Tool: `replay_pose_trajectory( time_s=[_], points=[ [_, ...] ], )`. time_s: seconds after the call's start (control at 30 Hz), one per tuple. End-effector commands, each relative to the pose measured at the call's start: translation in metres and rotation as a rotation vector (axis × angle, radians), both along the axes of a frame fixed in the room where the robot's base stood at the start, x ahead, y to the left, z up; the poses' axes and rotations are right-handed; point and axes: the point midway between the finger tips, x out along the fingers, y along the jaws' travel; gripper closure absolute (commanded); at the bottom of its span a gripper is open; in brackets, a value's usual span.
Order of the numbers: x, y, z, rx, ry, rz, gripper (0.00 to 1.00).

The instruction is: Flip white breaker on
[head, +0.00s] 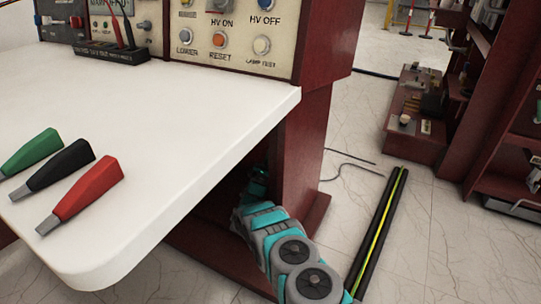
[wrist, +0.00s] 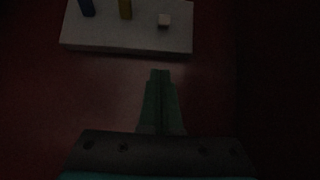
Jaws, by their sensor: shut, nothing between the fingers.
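In the dark wrist view, a pale panel (wrist: 100,38) on a dark red surface carries a small white block (wrist: 164,21), which looks like the white breaker. I cannot tell its on or off position. My gripper (wrist: 160,74) is shut and empty, with its tips just below the panel's lower edge, below the white breaker and slightly left of it. The tips look apart from the breaker. In the head view my arm reaches under the white table; the gripper and the breaker panel are hidden there.
Beside the white breaker are a yellow breaker (wrist: 125,8) and a blue breaker (wrist: 87,7). In the head view, the white tabletop (head: 170,130) overhangs my arm, and a red cabinet post (head: 300,150) stands close beside it. Open floor (head: 440,240) lies to the right.

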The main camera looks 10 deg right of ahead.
Motion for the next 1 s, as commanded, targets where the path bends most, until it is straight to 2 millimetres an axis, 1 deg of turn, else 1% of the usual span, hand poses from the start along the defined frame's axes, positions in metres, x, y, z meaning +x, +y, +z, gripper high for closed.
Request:
replay_pose_trajectory(
  time_s=[0.1, 0.33, 0.83, 1.0],
  points=[
    [0.011, -0.009, 0.011, 0.0, -0.002, -0.002, 1.0],
    [0.028, -0.02, 0.028, 0.001, -0.002, 0.0, 1.0],
    [0.017, -0.011, 0.057, 0.0, 0.0, 0.001, 1.0],
    [0.015, -0.01, 0.063, 0.001, 0.001, 0.001, 1.0]
  ],
)
